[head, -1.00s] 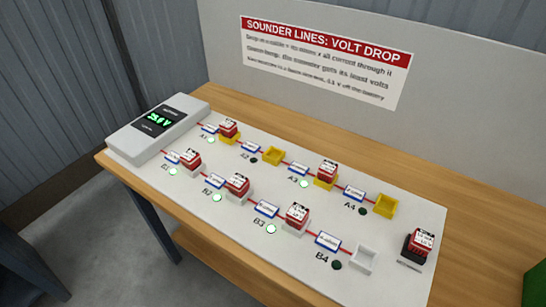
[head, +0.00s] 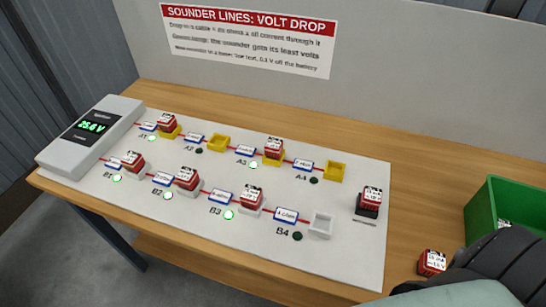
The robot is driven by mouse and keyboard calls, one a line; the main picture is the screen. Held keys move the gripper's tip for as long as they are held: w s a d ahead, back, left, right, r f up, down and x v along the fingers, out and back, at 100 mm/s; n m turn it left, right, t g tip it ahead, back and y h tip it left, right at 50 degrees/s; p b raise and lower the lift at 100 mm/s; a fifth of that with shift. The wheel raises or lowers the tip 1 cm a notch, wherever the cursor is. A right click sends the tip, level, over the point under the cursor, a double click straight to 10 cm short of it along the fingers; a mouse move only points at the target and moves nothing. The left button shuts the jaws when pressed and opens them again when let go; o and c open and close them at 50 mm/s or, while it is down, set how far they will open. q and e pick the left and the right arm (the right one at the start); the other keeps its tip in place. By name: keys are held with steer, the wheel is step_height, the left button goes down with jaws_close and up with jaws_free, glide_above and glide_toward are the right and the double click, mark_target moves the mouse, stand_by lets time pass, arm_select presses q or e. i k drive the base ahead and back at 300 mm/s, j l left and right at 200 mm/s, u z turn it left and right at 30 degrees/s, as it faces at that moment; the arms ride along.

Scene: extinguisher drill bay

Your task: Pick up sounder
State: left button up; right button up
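Several red sounders with white labels are in view. On the white board (head: 345,255), sounders sit at A1 (head: 166,123), A3 (head: 273,149), B1 (head: 132,161), B2 (head: 187,179) and B3 (head: 251,198). Another sounder (head: 370,200) sits on a black base at the board's right end. A loose sounder (head: 431,262) lies on the wooden table right of the board, close to a dark ribbed part of my arm. The sockets at A2 (head: 219,142), A4 (head: 335,171) and B4 (head: 320,225) are empty. Neither gripper's fingers are in view.
A green crate (head: 492,205) stands at the right, with a small, mostly hidden thing inside. A meter (head: 91,128) reading about 25.6 V is at the board's left end. A sign (head: 248,45) is on the back panel. Bare table (head: 420,170) lies between board and crate.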

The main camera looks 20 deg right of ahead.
mark_target(371, 199)
steer(key=z, duration=1.65)
steer(key=k+j+z, duration=0.2)
steer(key=k+l, duration=0.05)
